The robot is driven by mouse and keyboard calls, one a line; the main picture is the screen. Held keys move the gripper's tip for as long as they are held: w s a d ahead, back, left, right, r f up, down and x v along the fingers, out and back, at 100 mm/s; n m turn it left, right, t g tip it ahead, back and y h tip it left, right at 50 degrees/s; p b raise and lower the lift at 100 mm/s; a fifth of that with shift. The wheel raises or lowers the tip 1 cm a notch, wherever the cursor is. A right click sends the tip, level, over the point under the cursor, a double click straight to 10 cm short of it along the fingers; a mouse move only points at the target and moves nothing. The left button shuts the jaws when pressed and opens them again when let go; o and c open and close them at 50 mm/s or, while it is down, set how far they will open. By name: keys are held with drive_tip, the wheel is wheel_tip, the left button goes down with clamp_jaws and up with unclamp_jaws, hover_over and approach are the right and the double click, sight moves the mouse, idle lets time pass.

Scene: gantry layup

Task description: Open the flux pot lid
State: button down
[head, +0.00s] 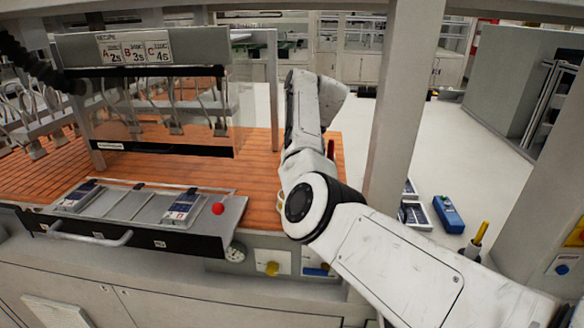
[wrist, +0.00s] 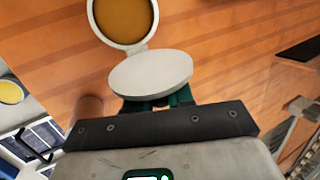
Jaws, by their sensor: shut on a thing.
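The flux pot (wrist: 98,30) is a pale round pot at the top of the wrist view, with amber-brown contents showing inside its rim. Its lid (wrist: 150,73) is a pale flat disc that stands swung back off the mouth, joined to the rim by a small tab. My gripper (wrist: 160,101) has teal fingers at the near edge of the lid and is shut on it; the lid hides the fingertips. In the head view my arm hides the gripper and most of the pot.
The orange slatted bench top (head: 255,165) surrounds the pot. A metal tray (head: 140,206) with dark panels and a red knob (head: 218,208) lies at the front left. A clear screen (head: 150,115) stands behind it. A grey post (head: 403,100) rises right of my arm.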

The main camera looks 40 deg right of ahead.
drive_tip(key=shift+f, duration=0.1)
drive_tip(key=c, duration=1)
unclamp_jaws()
drive_tip(key=v, duration=1)
drive_tip(key=shift+d+r, duration=0.1)
drive_tip(key=shift+r, duration=0.3)
drive_tip(key=shift+c, duration=0.4)
